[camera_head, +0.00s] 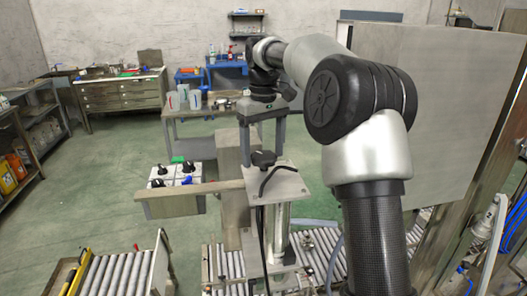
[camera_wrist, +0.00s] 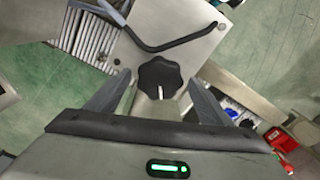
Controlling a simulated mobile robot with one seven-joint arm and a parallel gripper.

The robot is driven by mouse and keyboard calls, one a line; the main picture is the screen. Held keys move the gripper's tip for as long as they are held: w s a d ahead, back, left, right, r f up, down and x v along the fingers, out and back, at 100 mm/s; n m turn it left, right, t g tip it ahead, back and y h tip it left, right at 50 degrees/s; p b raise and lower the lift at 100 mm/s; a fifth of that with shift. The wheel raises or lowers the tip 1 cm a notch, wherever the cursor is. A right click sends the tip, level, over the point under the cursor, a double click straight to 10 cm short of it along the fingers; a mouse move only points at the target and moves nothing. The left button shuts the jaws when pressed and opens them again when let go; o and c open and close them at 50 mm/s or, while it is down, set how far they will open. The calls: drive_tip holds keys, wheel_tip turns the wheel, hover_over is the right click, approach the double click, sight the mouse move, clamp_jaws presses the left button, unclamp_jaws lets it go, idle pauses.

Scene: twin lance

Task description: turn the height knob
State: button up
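The height knob is a black lobed knob (camera_head: 264,158) with a white mark. It sits on a grey metal plate (camera_head: 290,186) on top of a post. In the wrist view the knob (camera_wrist: 159,74) lies between my two fingertips, with a gap on each side. My gripper (camera_head: 262,146) is open and points down, just above the knob in the head view. The fingers do not touch the knob in the wrist view; their exact height over it is hard to tell. My gripper also shows in the wrist view (camera_wrist: 160,80).
A bent black rod (camera_wrist: 165,45) lies across the plate beside the knob. A box with black and blue knobs (camera_head: 175,175) stands to the left, behind a flat beam (camera_head: 190,190). Roller conveyors (camera_head: 115,275) run below. A large grey panel (camera_head: 440,90) stands at right.

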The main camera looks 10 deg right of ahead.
drive_tip(key=c, duration=1)
drive_tip(key=shift+r+n+p, duration=0.15)
drive_tip(key=shift+n+p, duration=0.15)
drive_tip(key=shift+p, duration=0.1)
